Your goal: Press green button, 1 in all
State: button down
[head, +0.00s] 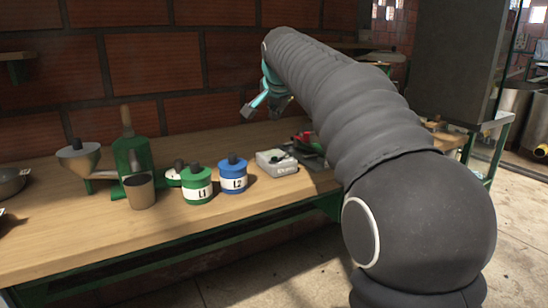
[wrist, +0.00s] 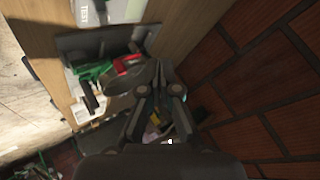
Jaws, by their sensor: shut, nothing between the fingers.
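My gripper (head: 262,102) is shut and empty, above the back of the wooden bench and near the brick wall. Its closed fingers (wrist: 160,72) show in the middle of the wrist view. Below and beside them is a dark panel with a green part (wrist: 95,72) and a red part (wrist: 127,64). I cannot tell whether the green part is a button. In the head view, the red part (head: 302,138) shows beside my arm, which hides some of that area. The fingers appear apart from the green part.
A white box (head: 277,162) sits beside the panel. A blue pot marked L2 (head: 233,178), a green pot marked L1 (head: 197,186), a cup (head: 139,191) and a green bottle-like piece (head: 130,152) stand to the left. The brick wall (wrist: 265,85) is close. The bench front (head: 100,240) is clear.

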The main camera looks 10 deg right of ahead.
aim_at(275, 158)
notch_tip(275, 158, down, 9)
jog(key=b, duration=0.7)
jog(key=shift+r, duration=0.1)
dwell(1.4)
jog(key=shift+f, duration=0.45)
jog(key=shift+f+b, duration=0.45)
jog(key=shift+b, duration=0.1)
dwell(0.5)
jog(key=shift+r, duration=0.1)
jog(key=shift+r+p, duration=0.8)
jog(key=shift+p, duration=0.05)
